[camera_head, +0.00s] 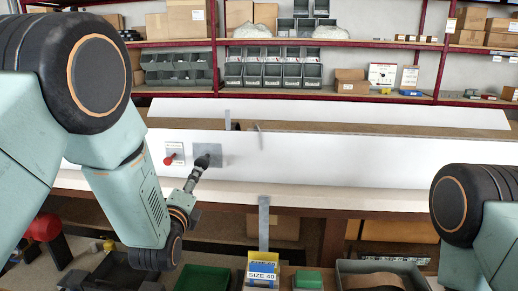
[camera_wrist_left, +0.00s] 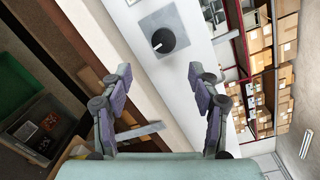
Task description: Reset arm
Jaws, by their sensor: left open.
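My left arm comes in from the left of the head view and bends down, with its left gripper (camera_head: 195,176) pointing up toward the white machine front. In the wrist view the left gripper (camera_wrist_left: 160,76) is open with nothing between its fingers. Beyond the fingertips is a black rotary knob (camera_wrist_left: 164,40) on a grey square plate (camera_wrist_left: 192,14). In the head view this grey plate (camera_head: 214,150) is on the white panel, and the gripper partly overlaps it. I cannot tell whether it touches the knob. Of my right arm only upper parts show at the right edge; its gripper is out of view.
A red button (camera_head: 170,160) sits left of the plate on the white panel (camera_head: 330,163). Below, a grey metal strip (camera_head: 264,222) stands upright at a yellow-and-blue SIZE 40 box (camera_head: 263,272), among green and grey bins (camera_head: 203,278). Shelves with boxes (camera_head: 186,20) stand behind.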

